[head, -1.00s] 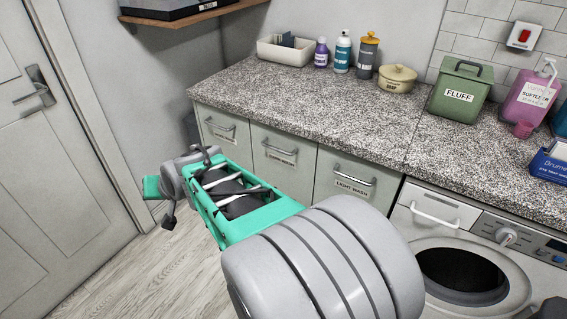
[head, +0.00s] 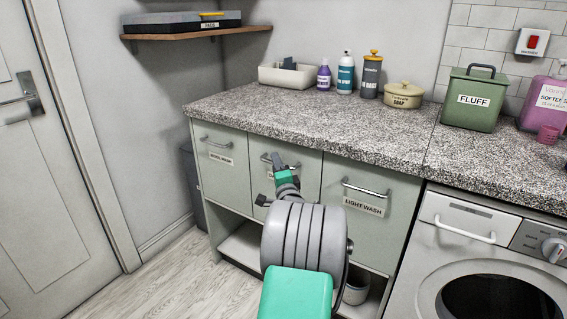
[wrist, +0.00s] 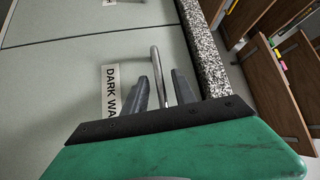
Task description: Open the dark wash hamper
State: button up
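The dark wash hamper is the middle of three grey-green fronts (head: 302,187) under the counter, and it is closed. In the head view my gripper (head: 275,178) is at its handle (head: 291,165) and covers most of its label. In the wrist view the label (wrist: 112,88) reads "DARK WA", with the rest hidden behind a finger. My gripper (wrist: 160,92) is open there, one finger on each side of the metal handle bar (wrist: 158,68). Gaps show between bar and fingers, so I see no grip on it.
The light wash hamper (head: 370,230) is closed on the right, and another labelled hamper (head: 222,172) is closed on the left. The speckled counter (head: 300,120) overhangs them. A washing machine (head: 450,255) stands at the right. Floor (head: 170,280) is clear at the left.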

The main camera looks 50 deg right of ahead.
jog(key=shift+w+d, duration=0.15)
jog(key=shift+c, duration=0.4)
grip_shut()
dwell(0.9)
